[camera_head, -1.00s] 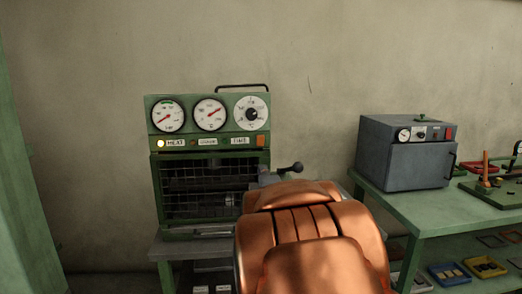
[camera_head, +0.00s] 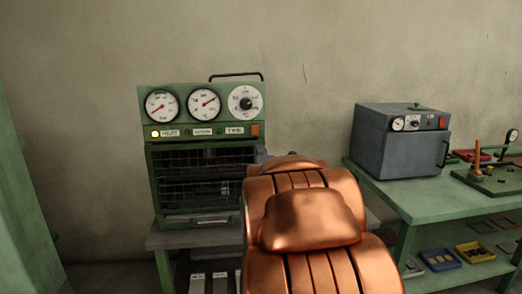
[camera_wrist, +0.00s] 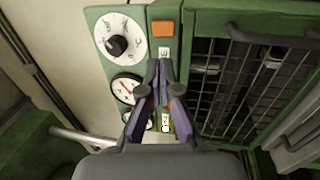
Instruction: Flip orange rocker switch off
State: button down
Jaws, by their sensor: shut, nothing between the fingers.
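The orange rocker switch (camera_head: 255,130) sits at the right end of the green control panel (camera_head: 190,133), under the dial with the black knob. In the wrist view the switch (camera_wrist: 163,29) shows at the top, beside the white dial. My gripper (camera_wrist: 158,66) is shut and empty, its fingertips a short way below the switch in that picture and apart from it in the image. I cannot tell how far the fingertips are from the panel, or which way the rocker is tilted. In the head view my copper arm hides the gripper.
A grey box oven (camera_head: 400,145) stands on the green table (camera_head: 420,203) at right. The wall above the panel is clear.

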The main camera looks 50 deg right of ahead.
aim_at(254, 128)
jog(key=shift+p+x, duration=1.15)
jog(key=shift+x, duration=4.4)
jog(key=shift+d, duration=0.1)
jog(key=shift+w+d+r+g, duration=0.1)
jog(key=shift+r+g, duration=0.05)
jog(key=shift+g, duration=0.15)
jog(key=shift+r+y+b, duration=0.2)
jog(key=shift+y+b, duration=0.2)
jog(key=shift+w, duration=0.1)
jog(key=shift+f, duration=0.1)
